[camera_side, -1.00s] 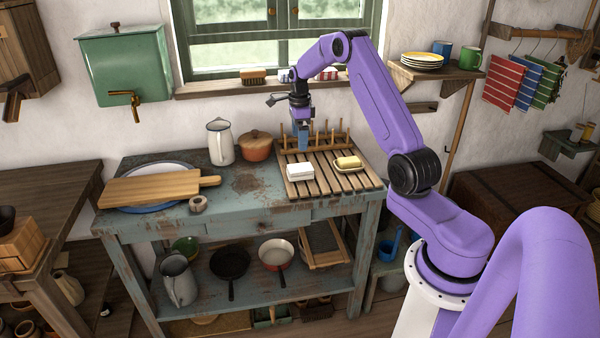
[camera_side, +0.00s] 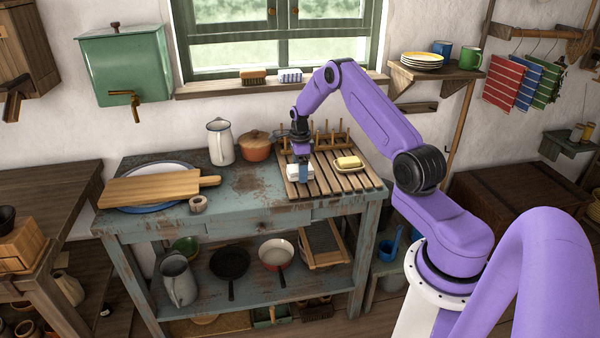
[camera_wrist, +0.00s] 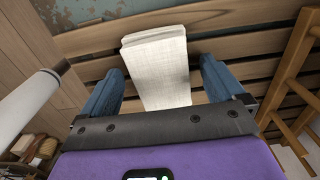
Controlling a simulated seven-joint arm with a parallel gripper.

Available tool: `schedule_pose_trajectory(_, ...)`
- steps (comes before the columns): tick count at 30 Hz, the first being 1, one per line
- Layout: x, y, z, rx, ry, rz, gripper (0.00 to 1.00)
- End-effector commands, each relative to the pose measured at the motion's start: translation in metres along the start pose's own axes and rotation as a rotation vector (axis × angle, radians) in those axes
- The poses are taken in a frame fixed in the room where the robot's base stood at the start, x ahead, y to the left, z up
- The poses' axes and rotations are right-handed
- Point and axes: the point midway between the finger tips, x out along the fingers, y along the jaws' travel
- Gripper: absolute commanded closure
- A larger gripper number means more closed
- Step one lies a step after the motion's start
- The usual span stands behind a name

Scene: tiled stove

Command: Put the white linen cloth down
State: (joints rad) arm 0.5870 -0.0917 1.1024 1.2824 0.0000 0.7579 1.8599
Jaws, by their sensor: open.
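The white linen cloth (camera_side: 297,173) is a small folded block lying on the slatted wooden rack (camera_side: 330,180) at the right of the worktable. It also shows in the wrist view (camera_wrist: 160,70), flat on the slats. My gripper (camera_side: 302,172) points down at the cloth and partly covers it in the side view. In the wrist view my gripper (camera_wrist: 160,88) is open, with one blue finger on each side of the cloth and a gap visible on both sides. The underside of the cloth is hidden.
A yellow block on a dish (camera_side: 349,164) sits right of the cloth. Upright wooden pegs (camera_side: 332,138) stand at the rack's back. A white jug (camera_side: 220,142) and an orange pot (camera_side: 256,146) stand to the left. The worktable's front middle (camera_side: 250,205) is clear.

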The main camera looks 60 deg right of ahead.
Motion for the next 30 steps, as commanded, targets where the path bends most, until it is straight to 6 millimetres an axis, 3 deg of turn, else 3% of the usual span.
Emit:
schedule_pose_trajectory(8,0.004,-0.001,0.000,0.001,-0.001,-0.002,0.04)
schedule_pose_trajectory(14,0.004,0.000,0.000,0.001,0.000,-0.002,0.60)
schedule_pose_trajectory(16,0.003,-0.001,0.000,0.001,0.000,-0.002,0.61)
schedule_pose_trajectory(17,0.003,-0.001,0.000,0.001,0.000,-0.002,0.66)
schedule_pose_trajectory(25,0.001,-0.001,0.000,0.001,-0.001,-0.002,0.66)
schedule_pose_trajectory(30,-0.012,-0.001,0.000,0.000,-0.001,-0.004,0.66)
